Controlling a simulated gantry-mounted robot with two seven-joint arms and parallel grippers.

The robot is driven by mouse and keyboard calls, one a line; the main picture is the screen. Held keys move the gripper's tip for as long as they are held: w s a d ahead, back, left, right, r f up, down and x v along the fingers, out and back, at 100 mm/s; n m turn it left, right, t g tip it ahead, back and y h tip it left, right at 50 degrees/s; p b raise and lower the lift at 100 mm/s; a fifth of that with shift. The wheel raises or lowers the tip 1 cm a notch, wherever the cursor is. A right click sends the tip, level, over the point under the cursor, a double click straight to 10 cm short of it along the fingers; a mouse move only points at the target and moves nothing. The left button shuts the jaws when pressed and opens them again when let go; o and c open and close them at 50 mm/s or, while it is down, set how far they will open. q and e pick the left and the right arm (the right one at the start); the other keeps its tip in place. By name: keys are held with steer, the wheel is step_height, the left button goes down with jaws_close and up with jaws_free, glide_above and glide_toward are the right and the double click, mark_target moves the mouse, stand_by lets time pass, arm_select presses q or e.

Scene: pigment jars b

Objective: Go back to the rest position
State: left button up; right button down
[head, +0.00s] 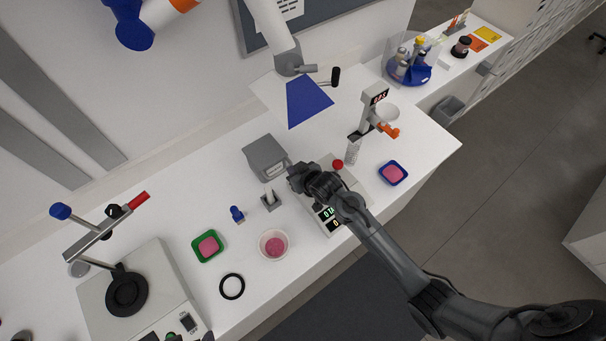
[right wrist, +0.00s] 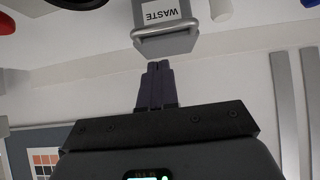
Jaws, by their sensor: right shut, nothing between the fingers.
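My right gripper (head: 297,181) hangs over the bench beside a grey waste box (head: 264,158), above the left edge of a white scale (head: 354,190). In the right wrist view its fingers (right wrist: 157,82) are shut with nothing between them, and the box's front, labelled WASTE (right wrist: 165,20), shows beyond the fingertips. My right arm comes in from the lower right and covers part of the scale. My left gripper does not show.
On the bench are a green dish (head: 197,257), a white bowl (head: 262,252), a blue dish (head: 404,181), a black ring (head: 232,286) and a small blue-topped item (head: 237,214). A stirrer machine (head: 165,275) stands at left. A dispenser stand (head: 373,112) rises behind the scale.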

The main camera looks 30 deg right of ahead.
steer(key=s+g+p, duration=0.2)
steer(key=s, duration=1.3)
steer(key=s+r+g+p, duration=0.1)
steer(key=s+r+g, duration=0.1)
steer(key=s+r, duration=0.3)
steer(key=s+d+r+g+h, duration=0.1)
steer(key=s+r, duration=0.4)
steer(key=s, duration=0.6)
steer(key=shift+r+g+p, duration=0.2)
steer(key=shift+g+p, duration=0.15)
steer(key=shift+g, duration=0.15)
